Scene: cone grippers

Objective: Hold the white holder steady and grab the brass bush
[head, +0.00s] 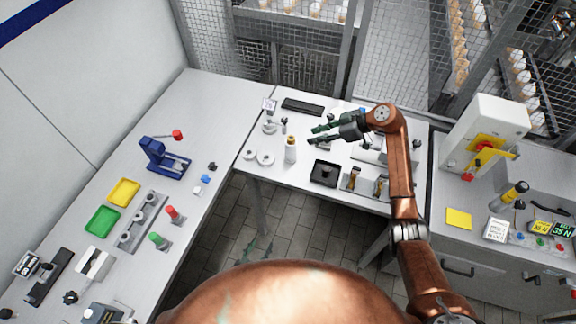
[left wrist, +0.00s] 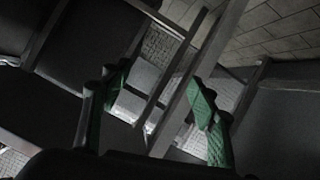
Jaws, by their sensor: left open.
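A white upright cylinder (head: 290,154), which looks like the white holder, stands on the back table. A brass-coloured piece (head: 291,141), likely the brass bush, sits at its top. My right gripper (head: 314,135) is just right of and above it in the picture, with its green-tipped fingers apart, nothing visible between them. My left gripper (head: 257,248) shows only as green fingertips low in front of the back table, over the floor; my copper body hides the rest. In the left wrist view my left gripper (left wrist: 160,88) is open and empty, facing dark frame bars and floor tiles.
White rings (head: 265,158) lie left of the cylinder. A black tray (head: 325,173) and small stands with brass-coloured parts (head: 355,178) lie to its right. A blue press (head: 165,160) stands on the left table. The table edge (head: 262,181) lies between my left gripper and the cylinder.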

